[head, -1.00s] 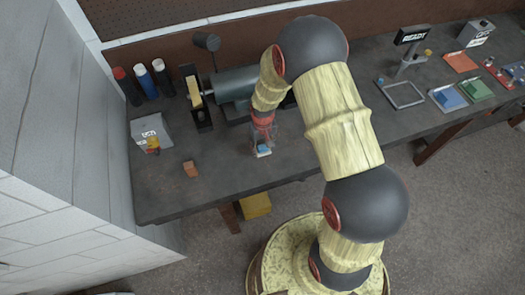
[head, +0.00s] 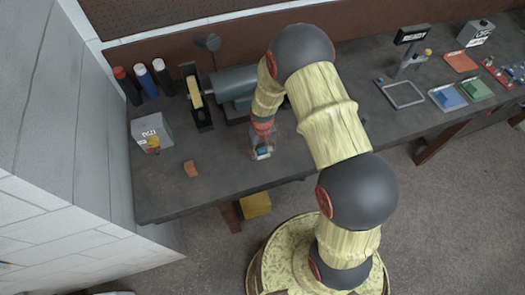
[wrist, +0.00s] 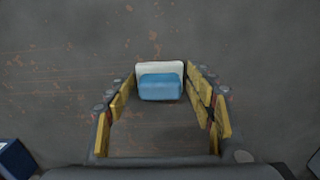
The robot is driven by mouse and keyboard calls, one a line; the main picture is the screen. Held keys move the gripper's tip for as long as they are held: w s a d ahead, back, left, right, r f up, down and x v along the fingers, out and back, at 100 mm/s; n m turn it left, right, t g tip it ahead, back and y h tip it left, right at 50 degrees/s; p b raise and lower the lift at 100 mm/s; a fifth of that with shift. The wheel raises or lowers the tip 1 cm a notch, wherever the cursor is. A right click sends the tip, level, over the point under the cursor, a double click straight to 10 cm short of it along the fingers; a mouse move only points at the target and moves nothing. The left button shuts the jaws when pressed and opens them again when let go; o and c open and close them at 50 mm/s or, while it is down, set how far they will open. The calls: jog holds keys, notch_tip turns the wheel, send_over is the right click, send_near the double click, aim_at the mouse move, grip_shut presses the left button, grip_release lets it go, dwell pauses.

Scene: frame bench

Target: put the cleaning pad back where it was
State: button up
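The cleaning pad, a blue block with a white part along its far side, sits on the grey bench in the wrist view (wrist: 160,88). It is small and partly covered by my fingers in the head view (head: 263,153). My gripper (head: 262,147) points down over it at the bench's front part. In the wrist view the yellow-padded fingers (wrist: 161,84) stand apart on either side of the pad, with little gap at the tips. Firm contact cannot be made out. The pad seems to rest on the bench top.
A grey box with a yellow-orange knob (head: 151,134) stands further left. A bench grinder (head: 233,86) is behind the gripper.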

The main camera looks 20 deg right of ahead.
jog(key=shift+o, duration=0.8)
jog(key=shift+r, duration=0.25)
notch_tip(320, 180, up, 12)
notch_tip(320, 180, up, 8)
jog(key=r+t, duration=0.1)
send_over(263, 149)
jog(key=s+r+t, duration=0.1)
jog(key=s+r, duration=0.2)
jog(key=r, duration=0.3)
jog(key=s+r+t, duration=0.1)
jog(key=s+r, duration=0.3)
jog(key=r, duration=0.3)
jog(key=s+r+t, duration=0.2)
jog(key=s+r, duration=0.9)
jog(key=s, duration=0.4)
jog(key=shift+t, duration=0.3)
